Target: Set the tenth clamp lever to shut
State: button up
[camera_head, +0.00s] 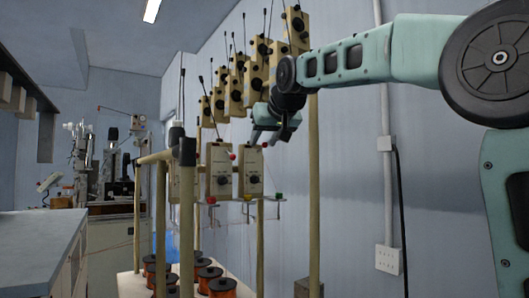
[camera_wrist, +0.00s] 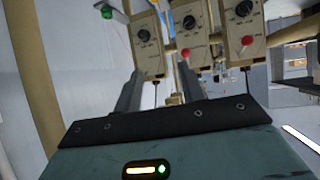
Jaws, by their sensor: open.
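Beige clamp boxes with black knobs hang on the winder frame, in an upper and a lower row. In the lower row one box (camera_head: 219,170) and its neighbour (camera_head: 251,171) show in the head view. A red-tipped lever (camera_head: 232,156) stands out near the first box. In the wrist view, a red lever ball (camera_wrist: 185,53) and another red lever ball (camera_wrist: 247,41) sit on boxes beyond the fingers. I cannot tell which lever is the tenth. My gripper (camera_head: 270,136) is open and empty, just above the lower boxes; its spread fingers (camera_wrist: 160,72) also show in the wrist view.
Wooden posts (camera_head: 314,200) stand close around the boxes. Copper wire spools (camera_head: 222,288) stand on the base below. A grey-topped bench (camera_head: 35,245) is at left. A wall conduit with an electrical box (camera_head: 388,258) is at right. Small colored knobs (camera_head: 278,196) hang below the boxes.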

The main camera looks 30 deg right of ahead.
aim_at(266, 143)
jog(key=d+r+m+t+h, duration=0.1)
jog(key=d+r, duration=0.4)
jog(key=r, duration=0.1)
jog(key=p+x, duration=0.2)
jog(key=x, duration=0.6)
jog(key=p+x, duration=0.2)
jog(key=x, duration=0.6)
jog(key=shift+d+r, duration=0.2)
jog(key=shift+d, duration=0.05)
grip_shut()
